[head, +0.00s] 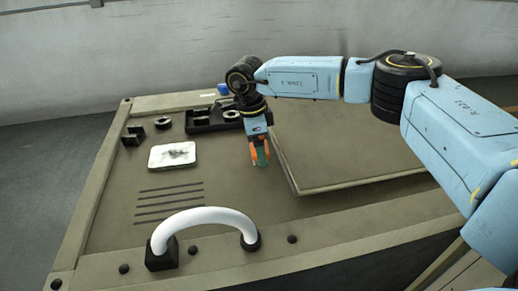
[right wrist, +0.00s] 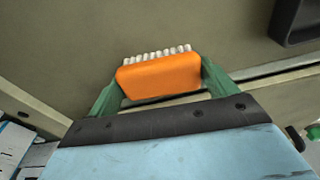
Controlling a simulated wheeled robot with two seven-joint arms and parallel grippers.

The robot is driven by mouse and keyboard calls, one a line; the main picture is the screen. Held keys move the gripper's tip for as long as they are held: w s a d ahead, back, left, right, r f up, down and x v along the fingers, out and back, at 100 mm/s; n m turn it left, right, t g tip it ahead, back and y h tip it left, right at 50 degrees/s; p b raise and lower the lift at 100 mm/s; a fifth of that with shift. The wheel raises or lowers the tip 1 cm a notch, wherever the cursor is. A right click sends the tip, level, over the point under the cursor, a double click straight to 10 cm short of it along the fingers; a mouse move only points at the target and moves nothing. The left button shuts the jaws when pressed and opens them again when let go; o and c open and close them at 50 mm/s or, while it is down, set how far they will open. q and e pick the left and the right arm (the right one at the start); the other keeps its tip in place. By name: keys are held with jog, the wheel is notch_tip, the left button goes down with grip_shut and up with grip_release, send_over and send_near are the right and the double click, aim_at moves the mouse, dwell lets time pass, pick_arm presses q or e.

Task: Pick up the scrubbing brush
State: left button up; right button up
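The scrubbing brush is an orange block (right wrist: 160,76) with a row of white bristles along its far edge in the right wrist view. My right gripper (head: 261,160) points down over the bench top, left of the raised plate. Its green fingers (right wrist: 162,84) stand on both sides of the brush and appear to press against its two ends. In the head view orange parts of the brush (head: 254,156) show on either side of a green finger. Whether the brush touches the bench top is hard to tell. My left gripper is not in view.
The bench top (head: 230,185) has a raised flat plate (head: 350,165) at right. A white dish (head: 172,155), black blocks (head: 133,136), a ring (head: 163,122) and a black tray (head: 205,122) lie at left and back. A white handle (head: 205,217) arches at the front edge.

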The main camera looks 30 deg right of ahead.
jog(key=c, duration=0.5)
jog(key=shift+r, duration=0.1)
jog(key=shift+r, duration=0.4)
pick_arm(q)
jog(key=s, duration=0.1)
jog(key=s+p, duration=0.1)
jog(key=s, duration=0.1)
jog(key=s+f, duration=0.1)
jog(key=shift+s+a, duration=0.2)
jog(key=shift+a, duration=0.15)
pick_arm(e)
notch_tip(320, 180, up, 9)
jog(key=shift+r, duration=0.1)
